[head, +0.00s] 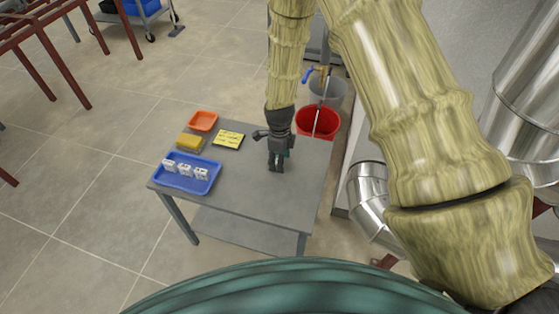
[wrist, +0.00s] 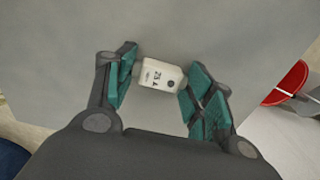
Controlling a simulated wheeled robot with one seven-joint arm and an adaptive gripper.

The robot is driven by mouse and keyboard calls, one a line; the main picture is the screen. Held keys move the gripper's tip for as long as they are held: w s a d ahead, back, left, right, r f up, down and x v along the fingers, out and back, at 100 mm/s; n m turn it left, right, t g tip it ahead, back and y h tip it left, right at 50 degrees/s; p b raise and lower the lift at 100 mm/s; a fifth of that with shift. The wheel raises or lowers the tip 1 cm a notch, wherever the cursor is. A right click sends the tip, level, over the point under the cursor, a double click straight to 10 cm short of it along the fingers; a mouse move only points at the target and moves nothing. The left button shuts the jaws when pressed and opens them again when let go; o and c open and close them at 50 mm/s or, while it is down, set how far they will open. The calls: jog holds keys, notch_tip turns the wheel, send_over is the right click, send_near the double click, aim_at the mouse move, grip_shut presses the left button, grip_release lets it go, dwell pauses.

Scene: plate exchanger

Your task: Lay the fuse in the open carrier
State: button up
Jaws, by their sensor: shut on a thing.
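My gripper (head: 276,168) points down over the right part of the grey table in the head view. In the wrist view its teal-padded fingers (wrist: 160,85) are shut on a small white block with dark printing and a dark round spot, which I take as the fuse (wrist: 160,74). The fuse is hidden or too small to tell in the head view. Three white blocks (head: 185,170) sit in a blue tray (head: 205,185) at the table's front left. I cannot tell whether any of them is the open carrier.
The grey table (head: 240,185) also bears a yellow block (head: 190,142), an orange tray (head: 203,121) and a yellow note (head: 229,139). A red bucket (head: 317,122) stands beyond the table's right edge, near silver ducting (head: 368,190). The table's middle and front right are clear.

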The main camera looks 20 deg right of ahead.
jog(key=shift+r, duration=0.1)
jog(key=shift+r, duration=0.55)
notch_tip(320, 180, up, 2)
jog(key=s, duration=0.5)
jog(key=s+r, duration=0.1)
jog(key=s, duration=0.4)
jog(key=s+b, duration=0.1)
jog(key=s, duration=0.5)
jog(key=shift+r, duration=0.4)
jog(key=n, duration=0.2)
jog(key=w+r+n+p, duration=0.1)
jog(key=w+n, duration=0.1)
jog(key=n, duration=0.1)
jog(key=shift+a+r+n+p, duration=0.2)
jog(key=shift+r+n+p, duration=0.1)
jog(key=shift+r+p, duration=0.05)
jog(key=w+r+n+p, duration=0.2)
jog(key=w+n, duration=0.1)
jog(key=n, duration=0.6)
jog(key=w+a+r+n+p, duration=0.1)
jog(key=w+r+n+p, duration=0.2)
jog(key=n, duration=0.7)
jog(key=shift+w+a, duration=0.15)
jog(key=shift+w, duration=0.3)
